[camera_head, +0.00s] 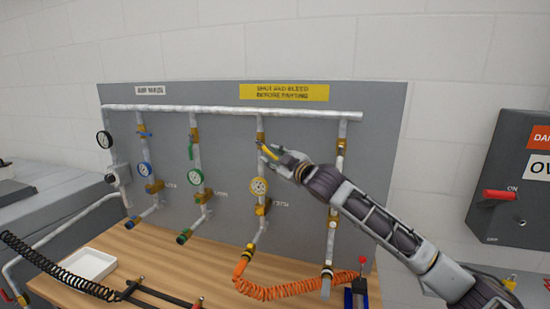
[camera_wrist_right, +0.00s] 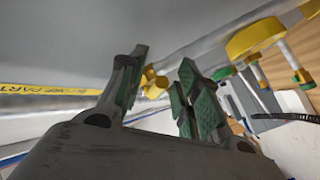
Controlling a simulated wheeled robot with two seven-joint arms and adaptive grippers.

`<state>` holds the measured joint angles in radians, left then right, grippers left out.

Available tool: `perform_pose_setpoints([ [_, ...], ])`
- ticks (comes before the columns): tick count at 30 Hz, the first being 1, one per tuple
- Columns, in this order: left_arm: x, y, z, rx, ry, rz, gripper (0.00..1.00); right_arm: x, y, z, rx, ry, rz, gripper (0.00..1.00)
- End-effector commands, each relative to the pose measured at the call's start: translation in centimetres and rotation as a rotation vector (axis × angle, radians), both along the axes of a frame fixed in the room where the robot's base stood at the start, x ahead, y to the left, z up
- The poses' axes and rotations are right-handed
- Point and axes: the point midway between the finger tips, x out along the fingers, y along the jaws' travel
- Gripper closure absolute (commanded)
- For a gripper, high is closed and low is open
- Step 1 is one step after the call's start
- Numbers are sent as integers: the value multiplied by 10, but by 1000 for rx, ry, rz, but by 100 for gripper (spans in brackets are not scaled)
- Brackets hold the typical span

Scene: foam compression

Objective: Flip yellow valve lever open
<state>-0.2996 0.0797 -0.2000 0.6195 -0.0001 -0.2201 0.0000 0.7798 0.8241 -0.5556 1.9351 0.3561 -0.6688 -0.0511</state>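The yellow valve lever (camera_head: 268,154) is on the third pipe from the left, under the yellow warning sign. It angles down to the right, toward my right gripper (camera_head: 279,160), which partly hides it. In the right wrist view a yellow valve part (camera_wrist_right: 152,82) shows in the gap between the green-padded fingers of my right gripper (camera_wrist_right: 162,72). The fingers stand apart, and I see no clear grip on the lever. I cannot tell whether a finger touches it. My left gripper is not in view.
Neighbouring pipes carry a green lever (camera_head: 190,150), a blue lever (camera_head: 145,134) and gauges. An orange coiled hose (camera_head: 280,292), a black coiled hose (camera_head: 60,270) and a white tray (camera_head: 88,265) are on the wooden bench. A switch box (camera_head: 510,150) hangs at right.

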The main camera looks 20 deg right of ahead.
Motion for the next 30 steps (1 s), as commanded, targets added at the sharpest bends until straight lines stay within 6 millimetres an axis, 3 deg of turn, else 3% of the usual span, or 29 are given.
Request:
perform_pose_setpoints([
  [6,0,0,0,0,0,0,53,0,0,0,0,0,0,67],
  [14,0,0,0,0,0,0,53,0,0,0,0,0,0,99],
  [30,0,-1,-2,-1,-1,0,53,0,-3,-2,6,-3,-1,100],
])
